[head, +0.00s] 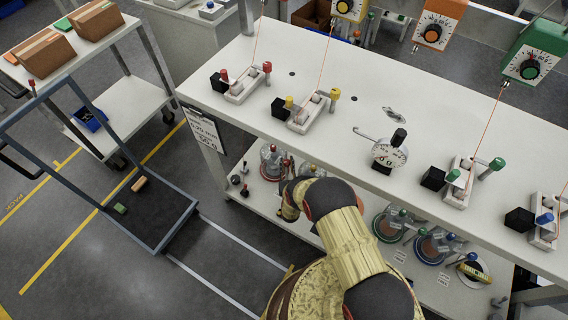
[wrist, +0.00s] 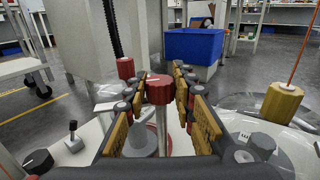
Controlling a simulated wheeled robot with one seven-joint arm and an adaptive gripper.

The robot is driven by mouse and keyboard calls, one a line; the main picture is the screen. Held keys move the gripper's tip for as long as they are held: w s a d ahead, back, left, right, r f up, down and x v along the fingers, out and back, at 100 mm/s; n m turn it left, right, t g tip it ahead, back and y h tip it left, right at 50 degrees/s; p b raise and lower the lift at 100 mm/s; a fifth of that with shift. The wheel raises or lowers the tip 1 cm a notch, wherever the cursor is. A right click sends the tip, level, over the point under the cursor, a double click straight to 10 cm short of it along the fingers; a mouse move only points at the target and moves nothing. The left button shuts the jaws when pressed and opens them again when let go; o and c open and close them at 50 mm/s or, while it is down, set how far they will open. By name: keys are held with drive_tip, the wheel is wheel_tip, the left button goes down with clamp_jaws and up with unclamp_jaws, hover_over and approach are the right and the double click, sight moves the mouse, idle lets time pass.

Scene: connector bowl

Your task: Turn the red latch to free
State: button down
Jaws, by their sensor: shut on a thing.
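The red latch (wrist: 160,88) is a red knob with a white mark on top of an upright grey post. It stands in the middle of the wrist view, between the fingers of my gripper (wrist: 160,100), which are shut on it. In the head view my gripper (head: 286,178) reaches in over the lower shelf beside a clear, red-marked bowl unit (head: 270,165). My arm hides part of that area, and the grip itself is too small to make out there.
A blue bin (wrist: 194,46) is behind. The white worktop (head: 330,75) overhangs the lower shelf. A trolley (head: 150,205) stands left.

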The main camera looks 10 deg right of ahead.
drive_tip(key=shift+w, duration=0.1)
idle(0.3)
drive_tip(key=c, duration=1.5)
unclamp_jaws()
drive_tip(key=shift+o, duration=0.2)
drive_tip(key=s+a, duration=0.1)
drive_tip(key=s, duration=1.1)
drive_tip(key=shift+a, duration=0.4)
